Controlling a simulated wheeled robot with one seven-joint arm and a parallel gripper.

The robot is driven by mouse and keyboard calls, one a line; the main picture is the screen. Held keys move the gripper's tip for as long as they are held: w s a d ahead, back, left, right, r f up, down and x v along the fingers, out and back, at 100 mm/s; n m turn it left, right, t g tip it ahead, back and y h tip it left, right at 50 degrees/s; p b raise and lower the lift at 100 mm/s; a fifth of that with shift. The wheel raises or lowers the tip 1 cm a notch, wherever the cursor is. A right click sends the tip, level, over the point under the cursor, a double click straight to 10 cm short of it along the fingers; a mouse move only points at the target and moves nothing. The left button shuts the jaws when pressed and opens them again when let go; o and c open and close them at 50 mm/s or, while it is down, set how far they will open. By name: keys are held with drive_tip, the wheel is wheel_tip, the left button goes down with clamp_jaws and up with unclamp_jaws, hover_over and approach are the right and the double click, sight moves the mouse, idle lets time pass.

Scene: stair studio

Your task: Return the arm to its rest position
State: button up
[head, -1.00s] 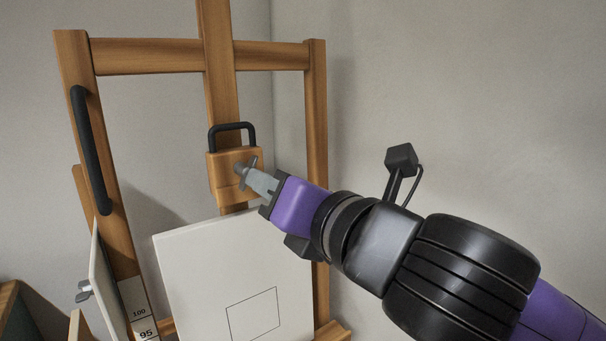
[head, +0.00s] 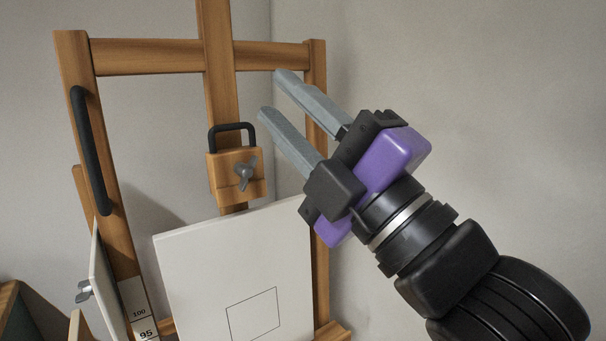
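My gripper (head: 275,94) is in the head view, right of the easel's centre post, pointing up and to the left. Its two long grey fingers are spread apart with nothing between them. The arm comes in from the lower right. The gripper overlaps the easel's right upright in the picture. The wooden block with a black handle (head: 232,128) sits on the centre post, left of the fingers. A grey wing knob (head: 245,174) is on the block's front and stands free of the gripper.
The wooden easel (head: 150,56) fills the left half. A white canvas (head: 205,265) with a drawn square leans below the block. A black bar handle (head: 92,150) is on the left upright. Another grey knob (head: 84,291) is at lower left. The wall on the right is clear.

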drive_tip(key=s+d+f+m+t+h, duration=0.1)
drive_tip(key=d+f+m+t+h, duration=0.55)
drive_tip(key=d+m, duration=0.55)
drive_tip(key=s+d+f+m+h, duration=0.3)
drive_tip(key=f+m+h, duration=0.2)
drive_tip(key=f+m, duration=0.25)
drive_tip(key=s+d+f+m+h, duration=0.2)
drive_tip(key=f+m+h, duration=0.4)
drive_tip(key=f+m, duration=0.15)
drive_tip(key=s+d+f+g, duration=0.2)
drive_tip(key=s+f+g, duration=0.2)
drive_tip(key=s+f, duration=0.8)
drive_tip(key=s+d+f+n+g, duration=0.1)
drive_tip(key=s+f+g, duration=0.4)
drive_tip(key=s+f, duration=0.7)
drive_tip(key=s+d+y, duration=0.1)
drive_tip(key=s, duration=0.1)
drive_tip(key=shift+s+d+f, duration=0.2)
drive_tip(key=shift+s+f, duration=0.15)
